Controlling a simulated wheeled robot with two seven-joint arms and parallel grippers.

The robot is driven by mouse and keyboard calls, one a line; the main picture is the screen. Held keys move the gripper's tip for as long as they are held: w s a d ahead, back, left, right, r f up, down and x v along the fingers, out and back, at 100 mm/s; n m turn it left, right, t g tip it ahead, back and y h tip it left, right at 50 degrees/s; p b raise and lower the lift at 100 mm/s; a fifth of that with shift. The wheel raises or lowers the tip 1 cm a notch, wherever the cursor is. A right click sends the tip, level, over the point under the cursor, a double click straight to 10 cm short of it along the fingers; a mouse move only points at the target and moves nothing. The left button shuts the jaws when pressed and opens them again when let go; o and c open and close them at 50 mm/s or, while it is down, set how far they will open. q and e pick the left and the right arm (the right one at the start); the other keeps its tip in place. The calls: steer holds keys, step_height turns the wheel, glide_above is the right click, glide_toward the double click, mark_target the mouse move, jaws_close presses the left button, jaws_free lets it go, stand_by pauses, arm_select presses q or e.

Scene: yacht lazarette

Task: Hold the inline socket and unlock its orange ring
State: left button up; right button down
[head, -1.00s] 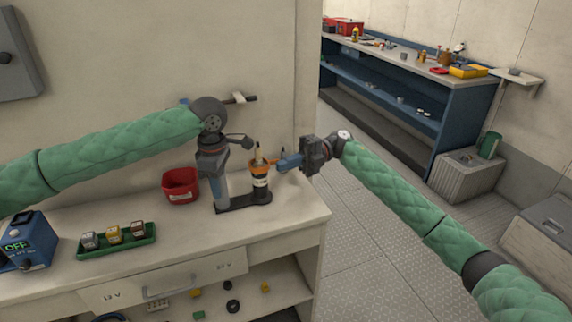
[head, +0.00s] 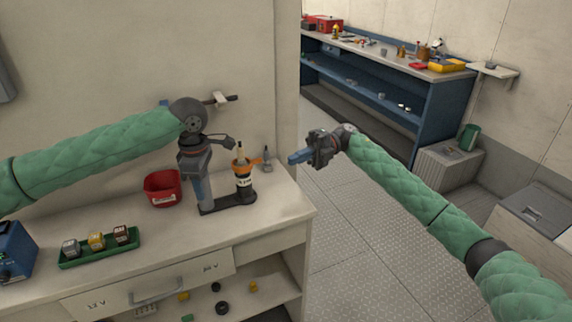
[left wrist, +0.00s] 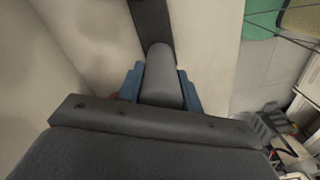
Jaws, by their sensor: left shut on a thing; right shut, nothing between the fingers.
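The inline socket (head: 244,181) stands upright at the counter's right end, black with a white label. Its orange ring (head: 240,162) is near the top, with a tab (head: 256,161) sticking out to the right. A pale stem rises from it. A dark flat base (head: 224,205) runs from the socket to below my left gripper (head: 203,198). That gripper points down, shut on a grey round-topped post (left wrist: 162,75), seen between its blue fingers in the left wrist view. My right gripper (head: 292,159) is shut and empty, right of the ring and apart from it.
A red bin (head: 163,190) stands left of the left gripper. A green tray (head: 99,250) with small blocks lies further left. A small grey fitting (head: 267,160) stands behind the socket. Open floor (head: 370,210) lies right of the counter (head: 275,220).

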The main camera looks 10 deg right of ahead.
steer(key=shift+v, duration=0.9)
steer(key=shift+w, duration=0.1)
arm_select(q)
steer(key=o, duration=1.3)
steer(key=shift+r, duration=0.1)
